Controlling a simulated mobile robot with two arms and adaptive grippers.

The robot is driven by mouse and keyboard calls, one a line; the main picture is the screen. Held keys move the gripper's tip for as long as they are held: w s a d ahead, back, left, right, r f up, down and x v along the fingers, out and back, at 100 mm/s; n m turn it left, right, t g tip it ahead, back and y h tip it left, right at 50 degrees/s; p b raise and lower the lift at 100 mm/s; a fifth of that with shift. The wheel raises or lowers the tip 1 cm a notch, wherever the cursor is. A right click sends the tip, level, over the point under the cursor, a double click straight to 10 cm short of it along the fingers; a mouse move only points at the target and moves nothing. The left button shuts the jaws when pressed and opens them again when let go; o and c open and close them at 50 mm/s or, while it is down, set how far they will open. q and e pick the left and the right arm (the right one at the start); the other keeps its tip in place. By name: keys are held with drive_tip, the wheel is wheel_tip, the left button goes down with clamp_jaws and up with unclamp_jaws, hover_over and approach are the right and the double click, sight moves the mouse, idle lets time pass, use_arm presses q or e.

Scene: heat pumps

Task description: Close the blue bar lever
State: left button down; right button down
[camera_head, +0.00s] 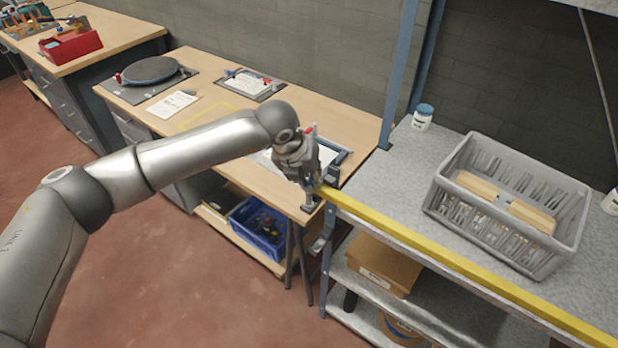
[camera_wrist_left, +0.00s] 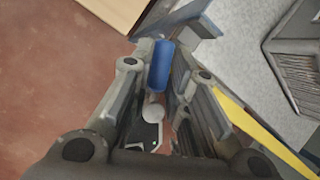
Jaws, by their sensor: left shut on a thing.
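The blue bar lever (camera_wrist_left: 159,66) shows in the left wrist view as a blue cylinder between my gripper fingers, with a pale round knob and a dark metal plate below it. My left gripper (camera_head: 311,187) is at the right front corner of the wooden workbench, pointing down, and is shut on the blue bar. It also shows in the left wrist view (camera_wrist_left: 163,50), with a finger on each side of the bar. In the head view the gripper hides most of the lever and its mount. My right gripper is in neither view.
A grey metal shelf (camera_head: 400,165) with a yellow front edge (camera_head: 450,258) stands close right of the gripper. It carries a grey crate (camera_head: 460,210) and a white jar (camera_head: 422,118). A blue bin (camera_head: 255,235) sits under the workbench (camera_head: 345,122). The red floor in front is open.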

use_arm(q)
drive_tip(key=m+b, duration=0.1)
drive_tip(key=b, duration=0.1)
drive_tip(key=m+b, duration=0.1)
drive_tip(key=b, duration=0.1)
drive_tip(key=shift+d+f+m+g+h, duration=0.25)
drive_tip(key=shift+d+m+g+h, duration=0.05)
drive_tip(key=shift+d+g+h, duration=0.1)
drive_tip(key=shift+s+d+r+m+b, duration=0.1)
drive_tip(key=shift+s+d+m+b, duration=0.1)
drive_tip(key=shift+m+b, duration=0.65)
drive_tip(key=shift+d+r+m+g+h+b, duration=0.1)
drive_tip(key=shift+r+m+g+h+b, duration=0.05)
drive_tip(key=shift+m+g+h+b, duration=0.2)
drive_tip(key=c, duration=1.4)
unclamp_jaws()
